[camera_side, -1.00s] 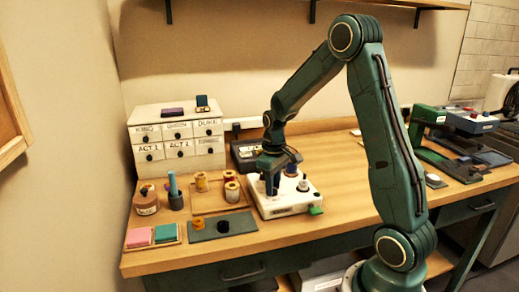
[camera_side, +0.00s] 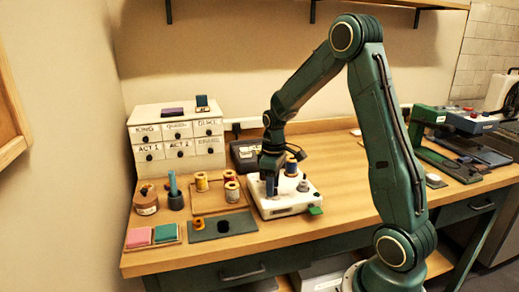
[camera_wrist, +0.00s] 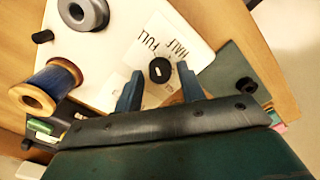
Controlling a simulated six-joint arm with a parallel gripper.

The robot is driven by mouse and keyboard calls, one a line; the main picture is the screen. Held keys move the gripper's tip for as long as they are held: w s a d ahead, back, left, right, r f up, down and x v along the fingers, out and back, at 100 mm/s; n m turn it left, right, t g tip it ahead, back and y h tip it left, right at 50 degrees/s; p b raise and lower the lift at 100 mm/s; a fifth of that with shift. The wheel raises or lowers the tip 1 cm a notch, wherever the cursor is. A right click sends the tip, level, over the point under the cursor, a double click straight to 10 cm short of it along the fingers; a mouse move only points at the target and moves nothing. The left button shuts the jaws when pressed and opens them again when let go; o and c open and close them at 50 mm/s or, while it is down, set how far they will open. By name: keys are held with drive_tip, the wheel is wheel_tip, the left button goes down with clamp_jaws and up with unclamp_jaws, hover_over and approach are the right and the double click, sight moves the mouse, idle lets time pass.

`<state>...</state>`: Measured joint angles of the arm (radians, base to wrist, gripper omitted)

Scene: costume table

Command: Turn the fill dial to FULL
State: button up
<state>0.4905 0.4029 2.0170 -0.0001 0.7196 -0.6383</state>
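The fill dial (camera_wrist: 160,70) is a small round black knob with a short white mark, on a white winder base that also shows in the side view (camera_side: 285,207). Beside it, in the wrist view, are the printed words FULL, up and left of the dial, and HALF, up and right. Which word the mark points to I cannot tell. My gripper (camera_wrist: 160,76) is open, one finger on each side of the dial, with gaps showing. In the side view my gripper (camera_side: 271,184) is low over the base and hides the dial.
A blue spool (camera_wrist: 50,82) and a grey ring-shaped piece (camera_wrist: 82,12) stand on the base. Left of the base are thread spools (camera_side: 202,181), a dark mat (camera_side: 210,236) with small parts, and pink and teal pads (camera_side: 138,237). A drawer cabinet (camera_side: 180,112) stands behind.

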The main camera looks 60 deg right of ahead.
drive_tip(key=shift+o, duration=0.5)
wheel_tip(320, 180, up, 14)
idle(0.6)
drive_tip(key=shift+f, duration=0.1)
drive_tip(key=s+a+r+t, duration=0.1)
drive_tip(key=s+a+r, duration=0.2)
drive_tip(key=a, duration=0.2)
drive_tip(key=s+a+r+t, duration=0.1)
drive_tip(key=s+a+r, duration=0.1)
drive_tip(key=s+a, duration=0.3)
drive_tip(key=s+a+f+m+t, duration=0.1)
drive_tip(key=s+a+t, duration=0.2)
drive_tip(key=s+a, duration=0.5)
drive_tip(key=shift+s+a+f+m+t, duration=0.2)
drive_tip(key=shift+s+a+m+t, duration=0.15)
drive_tip(key=shift+s, duration=0.35)
drive_tip(key=shift+w, duration=0.1)
idle(0.5)
